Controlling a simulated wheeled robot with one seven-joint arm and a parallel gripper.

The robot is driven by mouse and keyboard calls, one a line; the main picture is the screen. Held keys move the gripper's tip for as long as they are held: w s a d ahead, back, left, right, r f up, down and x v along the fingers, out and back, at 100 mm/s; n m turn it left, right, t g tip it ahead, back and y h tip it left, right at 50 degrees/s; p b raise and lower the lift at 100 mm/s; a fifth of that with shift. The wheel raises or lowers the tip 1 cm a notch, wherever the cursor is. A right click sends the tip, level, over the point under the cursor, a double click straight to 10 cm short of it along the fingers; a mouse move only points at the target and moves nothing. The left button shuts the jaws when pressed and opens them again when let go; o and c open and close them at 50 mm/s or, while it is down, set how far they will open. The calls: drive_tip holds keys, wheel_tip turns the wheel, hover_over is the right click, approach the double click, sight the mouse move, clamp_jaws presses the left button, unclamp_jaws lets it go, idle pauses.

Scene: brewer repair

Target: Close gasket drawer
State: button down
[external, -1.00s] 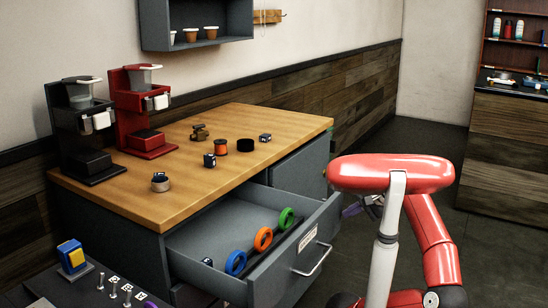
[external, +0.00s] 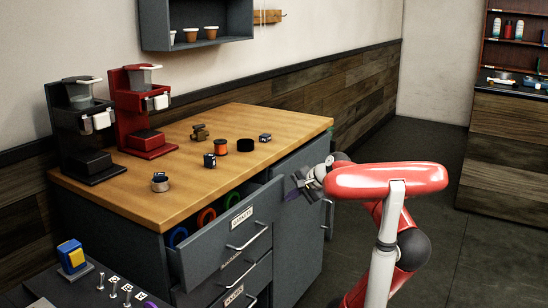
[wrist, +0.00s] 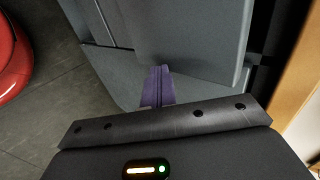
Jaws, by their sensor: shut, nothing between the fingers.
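The gasket drawer (external: 215,254) is the top grey drawer of the cabinet, with a white label and a bar handle (external: 248,236). It stands partly open, its front out from the cabinet at a gap. Through the gap I see a blue ring (external: 178,237), an orange ring (external: 205,218) and a green ring (external: 232,199).
The wooden counter (external: 120,195) holds a black brewer (external: 85,135), a red brewer (external: 140,115) and several small parts. Two more labelled drawers are below, and a cabinet door (external: 300,235) is to the right. A dark tray with knobs (external: 112,290) is at lower left. Floor to the right is clear.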

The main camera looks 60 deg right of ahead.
drive_tip(key=shift+w, duration=0.45)
drive_tip(key=s+f+p+v, duration=0.2)
drive_tip(key=v, duration=1.1)
drive_tip(key=b, duration=0.2)
approach(270, 209)
drive_tip(key=x, duration=0.6)
drive_tip(key=shift+s+d+f, duration=0.15)
drive_tip(key=shift+s+f, duration=0.1)
drive_tip(key=shift+f, duration=0.25)
drive_tip(key=shift+w, duration=0.6)
